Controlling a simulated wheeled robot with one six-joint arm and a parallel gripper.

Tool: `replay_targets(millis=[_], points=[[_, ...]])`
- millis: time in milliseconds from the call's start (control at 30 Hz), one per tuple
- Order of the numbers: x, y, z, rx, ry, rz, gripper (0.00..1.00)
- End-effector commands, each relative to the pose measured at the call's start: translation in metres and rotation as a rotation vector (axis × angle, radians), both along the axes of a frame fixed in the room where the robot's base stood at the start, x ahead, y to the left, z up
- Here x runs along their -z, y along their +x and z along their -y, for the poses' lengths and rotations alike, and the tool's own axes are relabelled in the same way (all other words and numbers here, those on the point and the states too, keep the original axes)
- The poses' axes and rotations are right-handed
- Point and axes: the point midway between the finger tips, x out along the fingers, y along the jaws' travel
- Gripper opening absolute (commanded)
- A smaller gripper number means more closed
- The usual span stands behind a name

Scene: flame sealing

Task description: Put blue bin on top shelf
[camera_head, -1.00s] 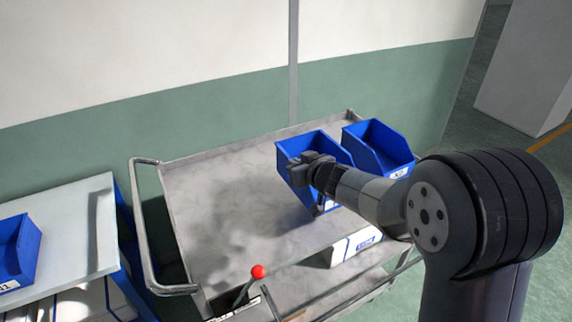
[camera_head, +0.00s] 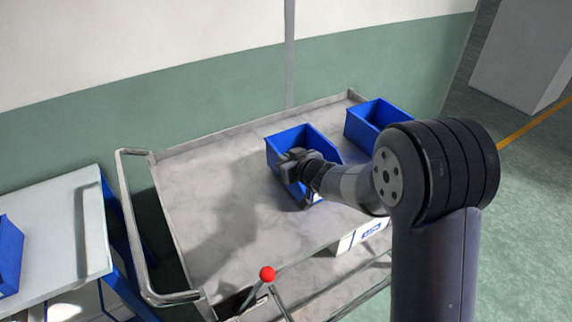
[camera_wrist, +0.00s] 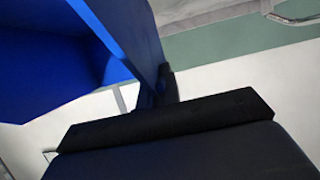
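A blue open-top bin (camera_head: 287,137) is over the right part of the metal cart's top (camera_head: 200,220) in the head view. My gripper (camera_head: 292,165) is at its near wall and appears shut on that wall. In the wrist view, the bin (camera_wrist: 45,65) fills the upper left, with its wall between the dark fingers (camera_wrist: 160,88). I cannot tell whether the bin's underside touches the cart top. A second blue bin (camera_head: 369,114) stands at the cart's back right corner, apart from the first.
A pale-topped rack (camera_head: 60,225) with a blue bin (camera_head: 8,255) on it stands at left. The cart has a tubular handle (camera_head: 135,220) and a red-knobbed lever (camera_head: 267,274). A white labelled box (camera_head: 345,243) sits below the cart top. The cart top's left part is clear.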

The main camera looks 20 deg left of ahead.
Motion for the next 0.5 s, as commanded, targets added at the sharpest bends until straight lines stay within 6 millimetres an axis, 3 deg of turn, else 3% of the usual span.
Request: replay_targets(millis=[100,467,500], points=[[0.0108,0.0003,-0.0001,0.001,0.0,0.002,0.0],[0.0146,0.0003,-0.0001,0.0,0.0,0.003,0.0],[0.0141,0.0002,0.0,0.001,0.0,0.002,0.06]])
